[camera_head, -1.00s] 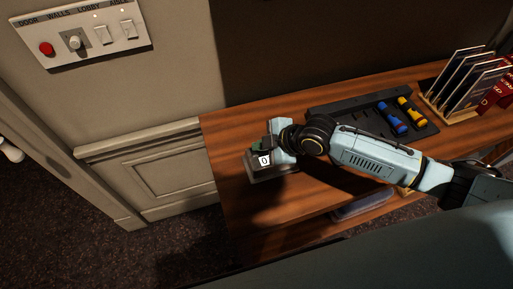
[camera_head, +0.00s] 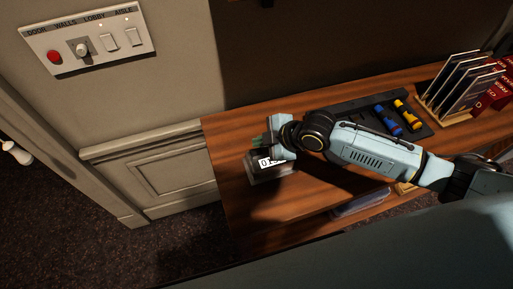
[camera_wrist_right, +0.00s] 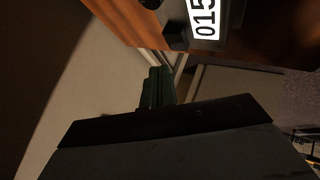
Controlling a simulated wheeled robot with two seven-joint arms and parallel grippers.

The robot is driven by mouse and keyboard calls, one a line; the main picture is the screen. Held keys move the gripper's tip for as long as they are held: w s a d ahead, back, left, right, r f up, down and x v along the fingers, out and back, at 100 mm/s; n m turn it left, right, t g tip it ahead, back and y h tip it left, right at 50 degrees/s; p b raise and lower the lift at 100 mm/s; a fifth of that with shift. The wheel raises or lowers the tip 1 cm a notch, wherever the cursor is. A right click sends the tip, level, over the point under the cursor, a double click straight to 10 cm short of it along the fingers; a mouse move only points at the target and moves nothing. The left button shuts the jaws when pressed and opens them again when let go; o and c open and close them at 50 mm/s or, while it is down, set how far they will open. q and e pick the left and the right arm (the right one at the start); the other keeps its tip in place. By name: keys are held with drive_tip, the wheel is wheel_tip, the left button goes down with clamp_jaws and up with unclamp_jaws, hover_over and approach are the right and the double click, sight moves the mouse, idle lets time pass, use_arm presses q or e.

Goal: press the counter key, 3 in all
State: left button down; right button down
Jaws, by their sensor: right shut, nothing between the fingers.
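The counter (camera_head: 270,176) is a small grey device with a white number display, standing on the wooden desk near its left end. My right gripper hides part of it in the head view. In the right wrist view the display (camera_wrist_right: 204,18) shows 015 at the top edge, and its end may be cut off. A dark block (camera_wrist_right: 176,42), perhaps the key, sticks out beside the display. My right gripper (camera_head: 260,141) is shut and empty, with its green fingertips (camera_wrist_right: 158,86) just beyond the counter and apart from the dark block. My left gripper is not in view.
A black tray (camera_head: 350,106) with blue (camera_head: 388,121) and yellow (camera_head: 407,115) tools lies behind my right arm. A rack of cards (camera_head: 462,80) stands at the far right. A wall panel (camera_head: 88,40) with a red button and switches is at upper left.

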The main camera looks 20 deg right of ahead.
sight(260, 154)
wheel_tip(260, 154, up, 4)
drive_tip(key=p, duration=0.2)
drive_tip(key=shift+f+p, duration=0.25)
drive_tip(key=shift+p, duration=0.15)
drive_tip(key=shift+f, duration=0.1)
idle(1.8)
drive_tip(key=shift+s+a+f, duration=0.1)
drive_tip(key=s+a+f+m+h+b, duration=0.1)
drive_tip(key=s+a+f+m+b, duration=0.15)
drive_tip(key=s+f+m, duration=0.35)
drive_tip(key=s+d+f+m+g+h, duration=0.25)
drive_tip(key=s+d+f+m, duration=0.2)
drive_tip(key=s, duration=0.35)
drive_tip(key=s+d+f+m+g+h, duration=0.1)
drive_tip(key=s+d+f+m+h, duration=0.35)
drive_tip(key=s, duration=0.45)
drive_tip(key=s+d+f+g+y+b, duration=0.1)
drive_tip(key=s+f+b, duration=0.15)
drive_tip(key=f, duration=0.75)
drive_tip(key=s+d+f+y+b, duration=0.1)
drive_tip(key=s+f+b, duration=0.15)
drive_tip(key=f, duration=0.75)
drive_tip(key=s+d+f+g+b, duration=0.1)
drive_tip(key=s+f+b, duration=0.3)
drive_tip(key=s+f, duration=1)
drive_tip(key=shift+d+f+b, duration=0.35)
drive_tip(key=shift+d+f, duration=0.3)
drive_tip(key=shift+d, duration=0.05)
